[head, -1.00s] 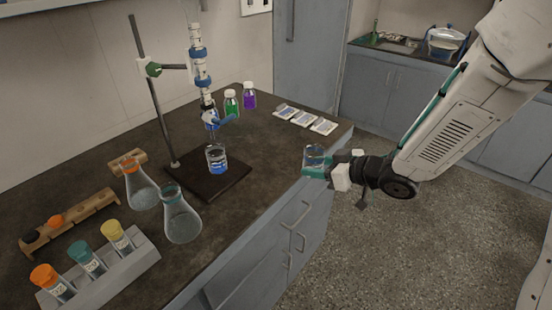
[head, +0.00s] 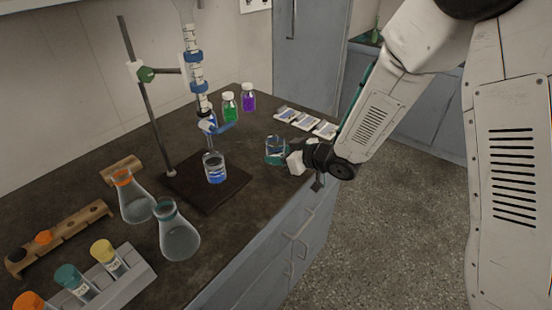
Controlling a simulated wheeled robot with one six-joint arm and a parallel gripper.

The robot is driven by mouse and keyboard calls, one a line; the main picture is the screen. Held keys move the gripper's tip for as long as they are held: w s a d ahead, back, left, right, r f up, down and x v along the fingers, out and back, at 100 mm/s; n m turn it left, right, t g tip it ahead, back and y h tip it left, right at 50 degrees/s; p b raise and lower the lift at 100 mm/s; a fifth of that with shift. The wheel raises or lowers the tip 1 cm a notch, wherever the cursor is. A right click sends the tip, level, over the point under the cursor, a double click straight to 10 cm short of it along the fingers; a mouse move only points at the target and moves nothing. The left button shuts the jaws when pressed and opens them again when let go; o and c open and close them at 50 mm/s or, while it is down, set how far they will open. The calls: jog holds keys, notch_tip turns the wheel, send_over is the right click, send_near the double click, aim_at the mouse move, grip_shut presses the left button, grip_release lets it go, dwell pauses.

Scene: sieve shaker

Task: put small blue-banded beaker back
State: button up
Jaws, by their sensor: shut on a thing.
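My gripper (head: 277,160) is shut on a small clear glass beaker (head: 276,143). The teal fingers cover part of its lower half, and a bluish tint shows on the glass. The beaker is upright over the right part of the dark bench; I cannot tell how high above the top it is.
Green (head: 229,106) and purple (head: 248,98) bottles stand behind. Flat white packets (head: 304,120) lie just behind the held beaker. Two flasks (head: 180,235), a wooden rack (head: 65,235) and a tube rack (head: 125,280) stand at left.

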jog(key=shift+d+f, duration=0.25)
jog(key=shift+f, duration=0.65)
jog(key=shift+f, duration=0.1)
jog(key=o, duration=1)
jog(key=v, duration=1.2)
